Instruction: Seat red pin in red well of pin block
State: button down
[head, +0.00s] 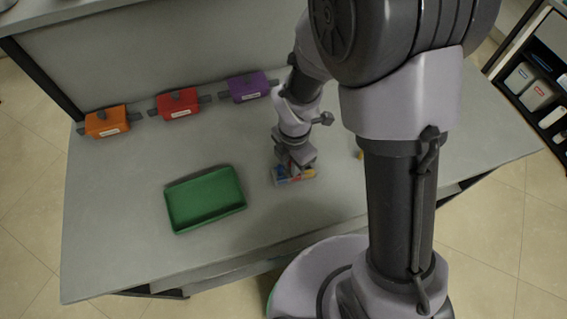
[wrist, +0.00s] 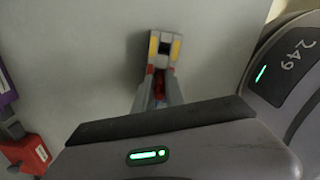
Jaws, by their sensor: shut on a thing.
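The pin block (head: 281,175) sits on the table below my gripper (head: 294,165), with blue, red and yellow patches showing. In the wrist view the grey block (wrist: 153,45) shows a dark patch in its middle and a yellow one at its right. My gripper's fingers (wrist: 160,75) are shut on the red pin (wrist: 158,84), which shows between them at the near end of the block. The pin's lower end is hidden, so I cannot tell whether it is in the red well.
A green tray (head: 206,228) stands left of the block. Orange (head: 106,121), red (head: 178,103) and purple (head: 249,86) boxes line the back of the table. A small yellow thing (head: 359,154) is right of the block, partly behind my arm. Table between tray and boxes is clear.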

jog(key=shift+w+d+r, duration=0.1)
jog(key=shift+d+r, duration=0.05)
jog(key=c, duration=1.4)
grip_release()
jog(key=shift+d, duration=0.35)
jog(key=shift+a, duration=0.2)
notch_tip(320, 180, up, 20)
jog(key=s+d+r+m+t+y+p, duration=0.1)
jog(key=d+m+t+p, duration=0.2)
jog(key=m, duration=0.6)
jog(key=s+d+r+m+t, duration=0.1)
jog(key=s+r+m, duration=0.3)
jog(key=m, duration=0.6)
jog(key=s+d+r+m+t+y+p, duration=0.1)
jog(key=s+d+r+m, duration=0.2)
jog(key=m, duration=0.7)
jog(key=s+r, duration=0.2)
jog(key=s, duration=0.1)
jog(key=shift+r+m+t, duration=0.25)
jog(key=shift+m+t, duration=0.05)
jog(key=shift+t, duration=0.1)
jog(key=shift+s, duration=0.1)
